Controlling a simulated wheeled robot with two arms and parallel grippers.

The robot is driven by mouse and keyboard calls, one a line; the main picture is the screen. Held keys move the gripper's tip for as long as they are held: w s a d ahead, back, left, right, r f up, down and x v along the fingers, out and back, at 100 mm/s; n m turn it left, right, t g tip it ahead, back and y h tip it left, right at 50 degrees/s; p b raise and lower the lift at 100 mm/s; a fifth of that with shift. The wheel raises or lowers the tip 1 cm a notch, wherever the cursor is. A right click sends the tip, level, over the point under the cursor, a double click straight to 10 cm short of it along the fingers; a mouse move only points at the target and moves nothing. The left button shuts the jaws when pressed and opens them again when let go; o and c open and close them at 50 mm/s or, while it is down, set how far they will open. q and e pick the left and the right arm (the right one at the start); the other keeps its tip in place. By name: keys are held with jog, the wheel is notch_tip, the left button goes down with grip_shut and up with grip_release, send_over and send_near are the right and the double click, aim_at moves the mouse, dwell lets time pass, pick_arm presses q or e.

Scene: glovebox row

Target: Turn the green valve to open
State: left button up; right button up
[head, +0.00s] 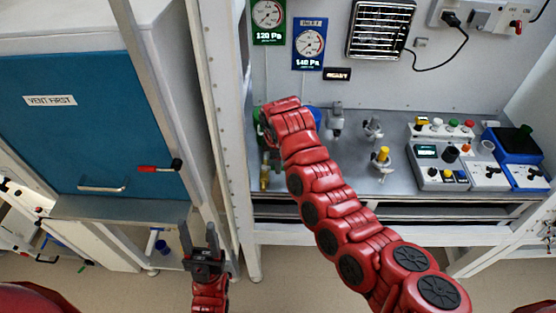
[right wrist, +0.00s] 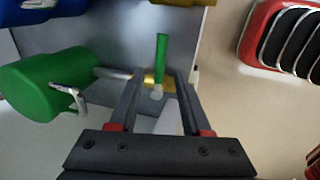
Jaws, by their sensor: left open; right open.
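The green valve handle (right wrist: 161,55) is a narrow green lever on a brass body (right wrist: 157,80), seen in the right wrist view. A metal pipe joins the brass to a green cylinder (right wrist: 45,85). My right gripper (right wrist: 162,76) is open, with one finger on each side of the lever's line and visible gaps to both; I cannot tell the depth between them. In the head view my red right arm hides that gripper, and brass fittings (head: 264,182) show beside it. My left gripper (head: 203,240) is open and empty, low at the left, away from the bench.
A white frame post (head: 222,130) stands between my arms. A blue cabinet door (head: 85,125) labelled "VENT FIRST" is at left. Control boxes (head: 440,172) and small valves (head: 381,158) stand on the bench at right. Green (head: 268,20) and blue (head: 309,42) gauges hang above.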

jog(key=shift+w+f, duration=0.15)
jog(key=shift+f, duration=0.4)
jog(key=shift+w+f, duration=0.15)
jog(key=shift+f, duration=0.4)
grip_shut()
dwell(0.7)
